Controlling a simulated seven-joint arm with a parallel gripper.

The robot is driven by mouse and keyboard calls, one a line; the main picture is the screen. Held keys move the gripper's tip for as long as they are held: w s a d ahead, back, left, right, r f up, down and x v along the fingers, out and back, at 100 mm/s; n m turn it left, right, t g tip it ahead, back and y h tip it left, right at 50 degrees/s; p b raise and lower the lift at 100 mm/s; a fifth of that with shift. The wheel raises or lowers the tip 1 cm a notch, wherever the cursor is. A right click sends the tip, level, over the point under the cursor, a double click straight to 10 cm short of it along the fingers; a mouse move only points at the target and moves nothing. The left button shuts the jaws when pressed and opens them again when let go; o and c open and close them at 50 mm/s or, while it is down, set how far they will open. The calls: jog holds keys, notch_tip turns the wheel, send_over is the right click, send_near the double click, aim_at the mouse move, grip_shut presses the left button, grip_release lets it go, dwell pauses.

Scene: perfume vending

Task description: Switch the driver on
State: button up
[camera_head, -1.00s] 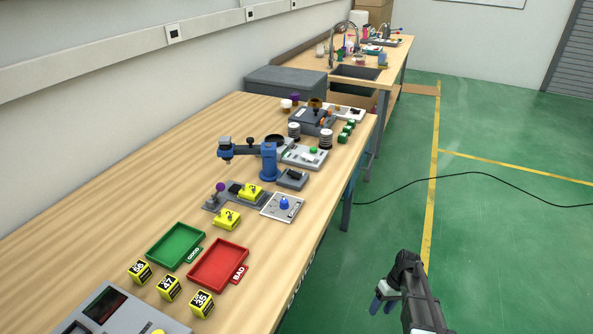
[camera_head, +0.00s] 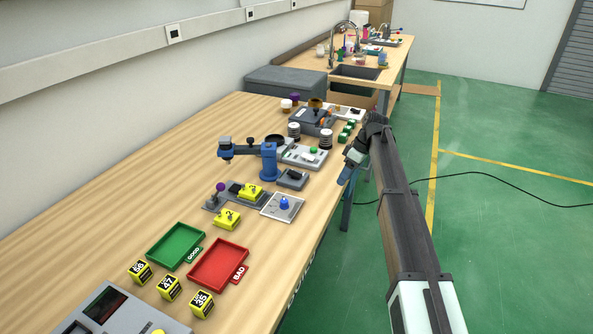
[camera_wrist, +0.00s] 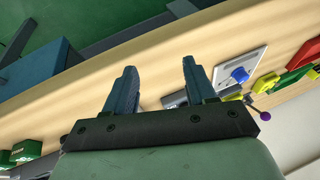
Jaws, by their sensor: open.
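No part is clearly labelled as the driver. Candidates are a blue stand with a jointed arm (camera_head: 268,163), a small grey box with a black rocker switch (camera_head: 292,178), a pale panel with a green button (camera_head: 304,156) and a white plate with a blue knob (camera_head: 283,206). The plate's blue knob (camera_wrist: 240,74) also shows in the wrist view. My gripper (camera_head: 347,172) is open and empty over the bench's right edge, right of the grey box. In the wrist view its fingers (camera_wrist: 159,76) are spread, with a grey part partly hidden behind them.
Green GOOD tray (camera_head: 150,259) and red BAD tray (camera_head: 193,279) lie nearer on the bench, by yellow numbered cubes (camera_head: 168,288). Green cubes (camera_head: 346,132) and black-and-white spools (camera_head: 326,141) stand farther back. The floor right of the bench is clear except for a cable (camera_head: 480,174).

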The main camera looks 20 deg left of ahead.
aim_at(296, 174)
jog(key=s+a+r+n+t+h, duration=0.1)
jog(key=a+r+h, duration=0.1)
jog(key=a+r, duration=0.55)
jog(key=s+a+r+t+h, duration=0.2)
jog(key=a+r, duration=0.3)
jog(key=a, duration=0.5)
jog(key=f, duration=1.3)
jog(key=shift+d+f, duration=0.2)
jog(key=shift+c, duration=0.2)
grip_shut()
jog(key=shift+a+h, duration=0.2)
jog(key=shift+h, duration=0.1)
jog(key=shift+r, duration=0.1)
jog(key=shift+o, duration=0.2)
grip_release()
